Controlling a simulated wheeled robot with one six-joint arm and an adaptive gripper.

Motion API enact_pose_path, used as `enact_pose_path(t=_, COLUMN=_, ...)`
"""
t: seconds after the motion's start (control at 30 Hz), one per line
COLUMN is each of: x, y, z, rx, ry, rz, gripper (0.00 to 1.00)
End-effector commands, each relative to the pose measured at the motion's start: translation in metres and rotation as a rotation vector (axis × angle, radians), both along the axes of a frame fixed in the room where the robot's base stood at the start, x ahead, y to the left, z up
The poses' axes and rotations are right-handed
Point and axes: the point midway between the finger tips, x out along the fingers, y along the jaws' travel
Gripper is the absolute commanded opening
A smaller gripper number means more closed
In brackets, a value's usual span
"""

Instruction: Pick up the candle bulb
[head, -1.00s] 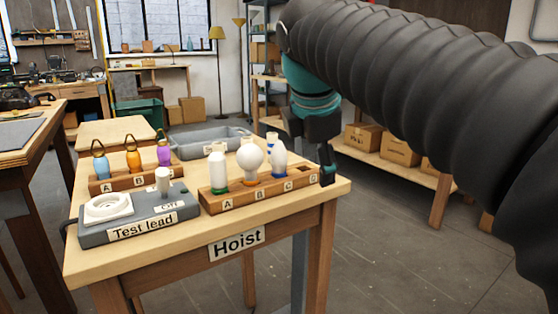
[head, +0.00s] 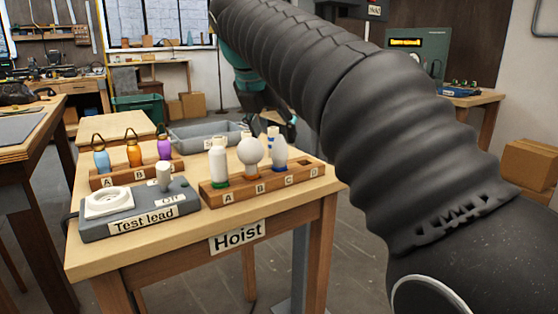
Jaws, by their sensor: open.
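The candle bulb (head: 280,153), white and tapered with a blue base ring, stands upright at slot C of a wooden bulb rack (head: 216,200) on the bench. A round globe bulb (head: 251,151) with an orange ring stands at B, and a white tubular bulb (head: 219,160) with a green ring at A. Slot D looks empty. My gripper (head: 283,128) is open, seen small and dark behind and above the candle bulb, apart from it as far as I can tell. Its fingers are partly hidden.
A grey test lead box (head: 130,216) and a rack of coloured bottle-like pieces (head: 134,154) fill the bench's left. A grey bin (head: 205,134) is behind.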

Motion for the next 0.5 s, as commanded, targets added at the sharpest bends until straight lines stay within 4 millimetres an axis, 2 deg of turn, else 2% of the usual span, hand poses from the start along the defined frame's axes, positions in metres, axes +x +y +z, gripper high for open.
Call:
enact_pose_path(t=0.03, x=0.003, y=-0.001, z=-0.007, rx=0.0, ry=0.001, rz=0.0, gripper=0.66)
enact_pose_path(t=0.27, x=0.009, y=-0.004, z=-0.018, rx=0.001, ry=-0.001, rz=0.0, gripper=0.66)
enact_pose_path(t=0.5, x=0.024, y=-0.01, z=-0.048, rx=0.001, ry=0.001, rz=-0.001, gripper=0.66)
